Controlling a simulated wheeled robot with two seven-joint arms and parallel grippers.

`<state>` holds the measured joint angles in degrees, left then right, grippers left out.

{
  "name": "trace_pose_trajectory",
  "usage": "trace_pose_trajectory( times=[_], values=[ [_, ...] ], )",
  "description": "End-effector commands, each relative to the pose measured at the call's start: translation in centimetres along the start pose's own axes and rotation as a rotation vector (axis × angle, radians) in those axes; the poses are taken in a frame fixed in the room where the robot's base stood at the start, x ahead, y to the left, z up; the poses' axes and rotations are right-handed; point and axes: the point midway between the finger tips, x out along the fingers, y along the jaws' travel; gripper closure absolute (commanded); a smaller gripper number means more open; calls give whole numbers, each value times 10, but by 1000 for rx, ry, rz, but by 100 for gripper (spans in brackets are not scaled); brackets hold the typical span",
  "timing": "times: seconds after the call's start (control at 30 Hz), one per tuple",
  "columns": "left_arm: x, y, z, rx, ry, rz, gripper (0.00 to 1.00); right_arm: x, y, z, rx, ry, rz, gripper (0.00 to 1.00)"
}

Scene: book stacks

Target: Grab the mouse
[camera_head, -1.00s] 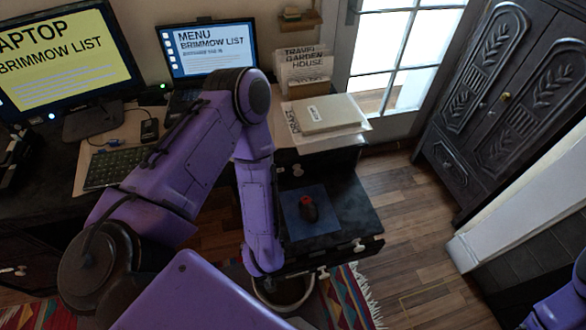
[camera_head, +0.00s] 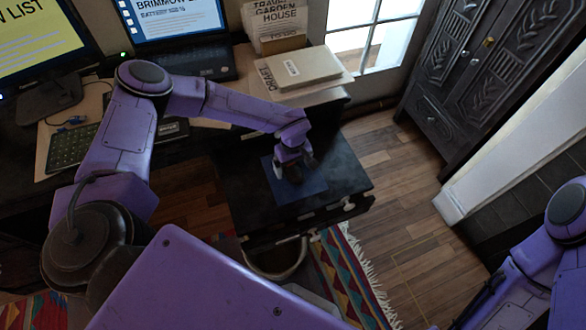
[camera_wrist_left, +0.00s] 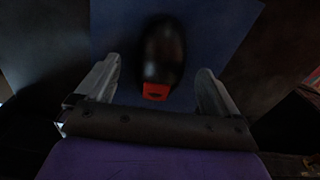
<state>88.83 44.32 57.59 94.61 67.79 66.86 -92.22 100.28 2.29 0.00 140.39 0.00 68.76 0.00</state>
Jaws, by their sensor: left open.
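The mouse (camera_wrist_left: 163,52) is dark with a red end and lies on a blue mat (camera_wrist_left: 110,35) in the left wrist view. My left gripper (camera_wrist_left: 160,78) is open, with one finger on each side of the mouse's red end and a gap on both sides. In the head view my left gripper (camera_head: 292,172) is over the blue mat (camera_head: 314,183), and the mouse is mostly hidden behind it. My right arm shows at the right edge of the head view, but its gripper is not in view.
The mat lies on a low black cabinet top (camera_head: 345,180). A book stack (camera_head: 300,70) sits on the desk behind it. A laptop (camera_head: 185,35) and a keyboard (camera_head: 72,147) are at the left. A striped rug (camera_head: 350,275) lies on the floor in front.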

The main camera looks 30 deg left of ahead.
Motion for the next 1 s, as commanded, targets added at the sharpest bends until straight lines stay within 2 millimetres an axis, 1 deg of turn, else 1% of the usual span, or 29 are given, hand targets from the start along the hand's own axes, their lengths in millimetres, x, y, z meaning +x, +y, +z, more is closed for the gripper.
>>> trace_pose_trajectory(
  times=[0.03,0.1,0.3,0.33,0.37,0.4,0.47,0.5,0.83,0.93,1.0],
  values=[
    [6,0,1,1,-1,-1,5,-1,0,0,0,0,0,57],
    [12,0,0,1,0,0,5,-1,0,-1,0,0,0,57],
    [13,0,0,1,1,1,5,-1,0,0,0,0,0,57],
    [13,0,0,1,1,1,12,-1,0,0,0,0,0,57],
    [13,0,0,1,1,1,21,-1,0,0,0,0,0,57],
    [13,0,0,1,1,1,34,-1,0,0,0,0,0,57],
    [13,0,0,1,1,1,54,-1,0,0,0,0,0,57],
    [13,0,0,1,1,1,67,-1,0,0,0,0,0,57],
    [10,1,0,1,2,2,68,-1,0,0,0,0,0,57],
    [0,1,0,2,2,4,68,0,0,0,0,0,0,57],
    [-12,2,0,1,2,5,68,0,0,0,0,0,0,57]
  ],
)
